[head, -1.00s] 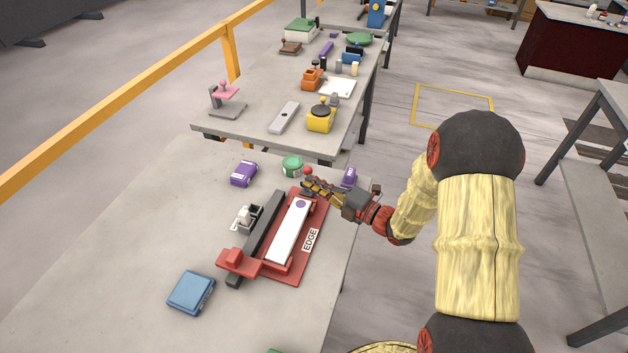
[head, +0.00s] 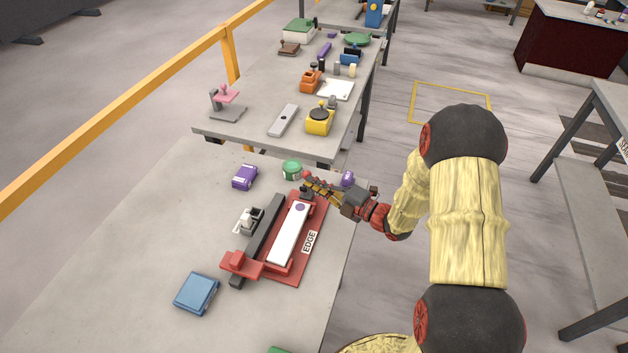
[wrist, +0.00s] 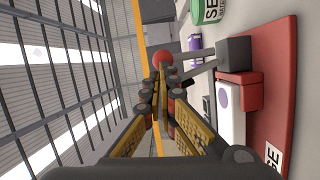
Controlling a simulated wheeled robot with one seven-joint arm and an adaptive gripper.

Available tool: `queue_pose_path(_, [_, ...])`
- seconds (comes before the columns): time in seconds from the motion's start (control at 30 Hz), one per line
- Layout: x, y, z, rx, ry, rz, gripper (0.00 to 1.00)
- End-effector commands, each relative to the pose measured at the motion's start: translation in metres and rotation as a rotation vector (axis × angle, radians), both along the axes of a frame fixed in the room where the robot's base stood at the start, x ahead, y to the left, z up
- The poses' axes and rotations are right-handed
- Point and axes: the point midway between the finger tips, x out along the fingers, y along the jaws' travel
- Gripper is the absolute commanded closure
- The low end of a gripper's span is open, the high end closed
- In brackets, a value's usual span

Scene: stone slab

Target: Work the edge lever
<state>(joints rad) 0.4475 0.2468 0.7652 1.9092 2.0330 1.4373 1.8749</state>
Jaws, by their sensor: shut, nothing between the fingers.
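The edge device is a red base plate (head: 312,262) with an EDGE label, lying on the near stone-grey table. It carries a white bar (head: 288,236) with a purple dot, beside a dark rail. At its far end a lever with a red ball knob (head: 307,174) rises from a dark block. The wrist view shows the knob (wrist: 162,60) and its grey arm (wrist: 196,74) running to the block. My gripper (head: 312,184) is shut and empty, its fingertips (wrist: 160,78) close to the knob. I cannot tell whether they touch it.
A green tin (head: 292,170) and a purple box (head: 245,177) stand beyond the device, and another purple item (head: 347,179) is behind my gripper. A white-and-grey fixture (head: 249,220) and a blue box (head: 196,293) are to the left. The table's left part is bare.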

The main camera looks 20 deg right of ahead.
Motion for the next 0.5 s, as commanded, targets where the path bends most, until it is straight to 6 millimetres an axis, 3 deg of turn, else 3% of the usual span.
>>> queue_pose_path(0.5, [0.011, -0.008, 0.008, 0.093, 0.129, 0.000, 1.00])
